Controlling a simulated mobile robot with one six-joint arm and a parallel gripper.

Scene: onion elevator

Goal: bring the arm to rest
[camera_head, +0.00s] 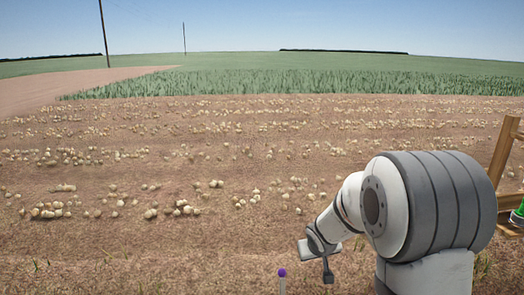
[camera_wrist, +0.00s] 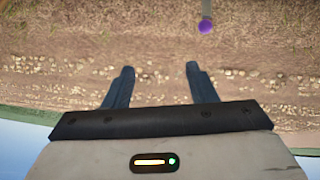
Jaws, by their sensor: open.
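My gripper shows in the wrist view (camera_wrist: 160,75) with its two dark fingers apart and nothing between them. In the head view my grey-and-white arm stands at the lower right, bent down to the left, and part of my gripper (camera_head: 326,268) shows at its end, above bare soil. The wrist view is upside down, with field and sky towards the bottom.
A thin post with a purple ball on top (camera_head: 282,272) stands left of my gripper; the ball also shows in the wrist view (camera_wrist: 206,26). A wooden frame (camera_head: 505,150) with a green item (camera_head: 518,214) is at the right edge. Rows of onions (camera_head: 180,209) lie on the soil ahead.

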